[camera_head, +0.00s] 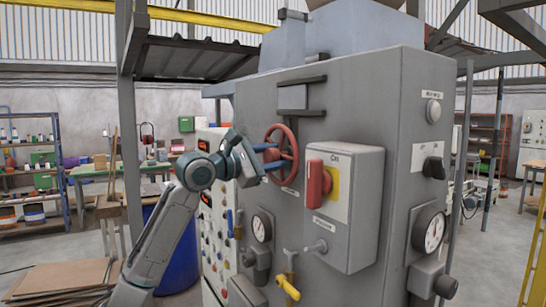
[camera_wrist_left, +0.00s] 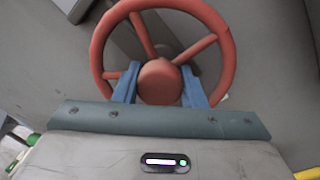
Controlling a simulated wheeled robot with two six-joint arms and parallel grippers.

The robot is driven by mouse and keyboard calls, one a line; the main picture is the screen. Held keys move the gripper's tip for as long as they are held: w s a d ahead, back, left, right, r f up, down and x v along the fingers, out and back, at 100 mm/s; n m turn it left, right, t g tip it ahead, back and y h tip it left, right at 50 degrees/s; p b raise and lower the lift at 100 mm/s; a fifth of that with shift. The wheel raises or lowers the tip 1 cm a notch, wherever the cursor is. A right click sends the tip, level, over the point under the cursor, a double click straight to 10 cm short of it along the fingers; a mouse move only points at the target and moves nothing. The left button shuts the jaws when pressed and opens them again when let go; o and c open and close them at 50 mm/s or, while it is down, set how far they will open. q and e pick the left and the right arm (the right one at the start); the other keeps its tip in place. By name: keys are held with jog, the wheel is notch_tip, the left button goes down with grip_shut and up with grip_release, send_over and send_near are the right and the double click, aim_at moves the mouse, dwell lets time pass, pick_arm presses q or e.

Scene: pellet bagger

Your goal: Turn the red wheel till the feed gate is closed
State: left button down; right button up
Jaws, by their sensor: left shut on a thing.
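The red wheel (camera_head: 293,152) is mounted on the grey front of the bagger, below two dark handle-like brackets. In the left wrist view the wheel (camera_wrist_left: 227,60) fills the upper middle, with its round hub and several spokes. My left gripper (camera_head: 272,155) reaches in from the left at the wheel. Its two blue fingers (camera_wrist_left: 160,88) stand on either side of the wheel's hub and are shut on the wheel. How the fingertips touch it is partly hidden behind the hub. The feed gate is not clearly identifiable. My right gripper is not in view.
A grey box with a red switch (camera_head: 319,181) juts out just right of the wheel. Gauges (camera_head: 262,228) and a yellow valve handle (camera_head: 288,287) sit below. A blue drum (camera_head: 177,250) stands behind my left arm. Shelves and a bench are farther back left.

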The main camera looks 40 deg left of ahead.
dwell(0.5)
pick_arm(q)
jog(key=c, duration=0.9)
grip_release()
jog(key=shift+a, duration=0.1)
jog(key=shift+s+a+f+b, duration=0.1)
jog(key=shift+s+f+b, duration=0.05)
jog(key=shift+s+b, duration=0.25)
jog(key=b+v, duration=0.7)
jog(key=v, duration=0.3)
